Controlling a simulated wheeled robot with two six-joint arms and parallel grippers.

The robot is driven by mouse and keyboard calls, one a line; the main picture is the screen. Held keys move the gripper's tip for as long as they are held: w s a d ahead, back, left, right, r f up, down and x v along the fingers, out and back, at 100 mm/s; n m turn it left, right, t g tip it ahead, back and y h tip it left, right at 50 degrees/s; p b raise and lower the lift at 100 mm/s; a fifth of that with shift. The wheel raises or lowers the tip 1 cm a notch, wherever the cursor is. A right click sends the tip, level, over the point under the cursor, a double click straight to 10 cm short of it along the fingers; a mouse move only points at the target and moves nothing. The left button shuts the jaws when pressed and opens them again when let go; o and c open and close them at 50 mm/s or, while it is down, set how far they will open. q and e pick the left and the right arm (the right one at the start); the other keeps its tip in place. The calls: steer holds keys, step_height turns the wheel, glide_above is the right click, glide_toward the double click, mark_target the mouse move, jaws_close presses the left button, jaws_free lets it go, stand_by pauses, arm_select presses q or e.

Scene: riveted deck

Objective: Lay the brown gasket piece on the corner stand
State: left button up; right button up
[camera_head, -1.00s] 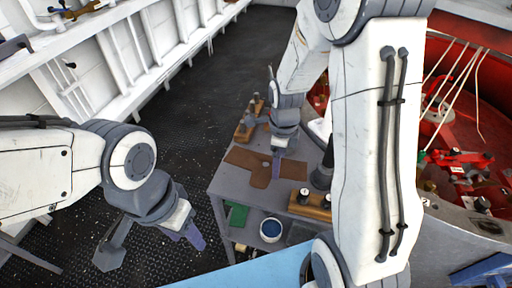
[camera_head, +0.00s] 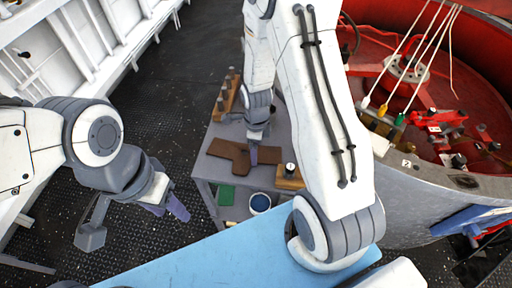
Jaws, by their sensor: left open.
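The brown gasket piece (camera_head: 226,149), flat with several arms, lies on top of a grey stand (camera_head: 210,172) that has a lower shelf. I cannot tell whether this is the corner stand. My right gripper (camera_head: 253,155) points down at the gasket, its fingertip at or just over it. The arm and the view from above hide whether its jaws are apart. My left gripper (camera_head: 165,208) is open and empty, off to the left of the stand, over the dark deck.
Wooden blocks with pegs stand on the grey top, one at the back (camera_head: 229,94) and one at the right (camera_head: 290,178). The lower shelf holds a green item (camera_head: 226,194) and a blue-rimmed pot (camera_head: 260,203). A light blue surface (camera_head: 200,262) lies in front. A red-lined drum (camera_head: 465,75) stands right.

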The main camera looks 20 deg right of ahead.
steer(key=o, duration=1.1)
steer(key=shift+f, duration=0.1)
step_height(320, 180, up, 11)
steer(key=s+a+r+n, duration=0.4)
steer(key=a+n, duration=0.2)
steer(key=n, duration=0.2)
steer(key=s+a+r+n, duration=0.4)
steer(key=a+n, duration=0.2)
steer(key=n, duration=0.2)
steer(key=s+a+n, duration=0.1)
steer(key=s+n, duration=0.2)
steer(key=n, duration=0.2)
steer(key=s+a+r+n, duration=0.1)
steer(key=s+n, duration=0.3)
steer(key=n, duration=0.1)
steer(key=s+a+r+n+y, duration=0.1)
steer(key=s+a+n, duration=0.1)
steer(key=s+n, duration=0.2)
steer(key=shift+s+a+r+n, duration=0.1)
steer(key=shift+r+n, duration=0.05)
steer(key=shift+n, duration=0.95)
